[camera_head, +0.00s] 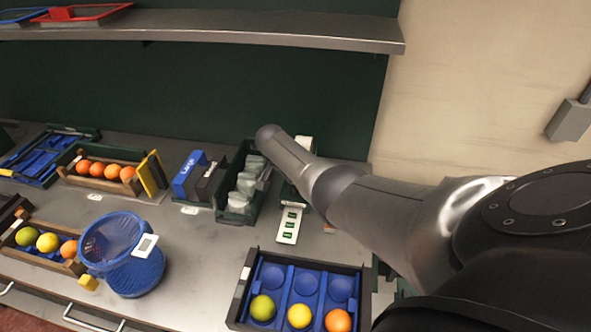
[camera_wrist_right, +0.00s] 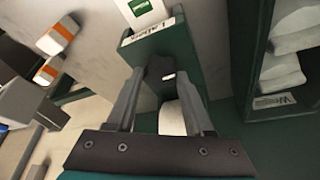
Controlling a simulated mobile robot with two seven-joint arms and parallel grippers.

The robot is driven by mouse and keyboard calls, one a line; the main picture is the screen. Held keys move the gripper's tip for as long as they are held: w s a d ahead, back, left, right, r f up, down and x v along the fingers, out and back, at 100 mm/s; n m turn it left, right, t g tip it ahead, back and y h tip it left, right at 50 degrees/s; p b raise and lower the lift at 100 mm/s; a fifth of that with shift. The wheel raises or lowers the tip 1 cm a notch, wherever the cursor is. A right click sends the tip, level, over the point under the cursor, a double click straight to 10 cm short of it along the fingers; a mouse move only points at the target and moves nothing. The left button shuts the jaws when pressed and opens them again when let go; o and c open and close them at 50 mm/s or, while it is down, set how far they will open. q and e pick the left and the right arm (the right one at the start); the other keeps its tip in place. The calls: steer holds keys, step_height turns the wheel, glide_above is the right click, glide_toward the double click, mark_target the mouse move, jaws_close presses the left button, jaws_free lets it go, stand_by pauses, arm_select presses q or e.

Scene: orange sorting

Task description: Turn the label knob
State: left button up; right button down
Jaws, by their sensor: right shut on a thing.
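The label dispenser (camera_wrist_right: 152,44) is a dark green box marked "Labels" in the right wrist view, with a white label (camera_wrist_right: 146,10) at its far side. My right gripper (camera_wrist_right: 160,72) is shut on its dark knob (camera_wrist_right: 158,66), with one finger on each side. A white roll (camera_wrist_right: 171,118) shows between the fingers. In the head view my right arm hides much of the dispenser and the gripper. A white strip (camera_head: 289,226) with green marks lies in front of it. My left gripper is not in view.
A green bin (camera_head: 229,216) of white packs stands just left of the dispenser. A blue tray (camera_head: 304,282) with three fruits is in front. A blue basket (camera_head: 135,272), fruit crates and a "Large" box (camera_head: 187,175) stand further left. A shelf (camera_head: 210,27) runs above.

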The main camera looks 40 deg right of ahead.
stand_by(0.6)
steer(key=shift+c, duration=1.4)
jaws_free()
steer(key=shift+r, duration=0.1)
steer(key=shift+a+r, duration=0.1)
steer(key=shift+r, duration=0.15)
steer(key=p+v, duration=0.2)
steer(key=v, duration=0.2)
steer(key=shift+a+r+p, duration=0.1)
steer(key=shift+r+p, duration=0.15)
steer(key=shift+p, duration=0.1)
steer(key=p+v, duration=0.1)
steer(key=v, duration=0.9)
steer(key=shift+a+f, duration=0.1)
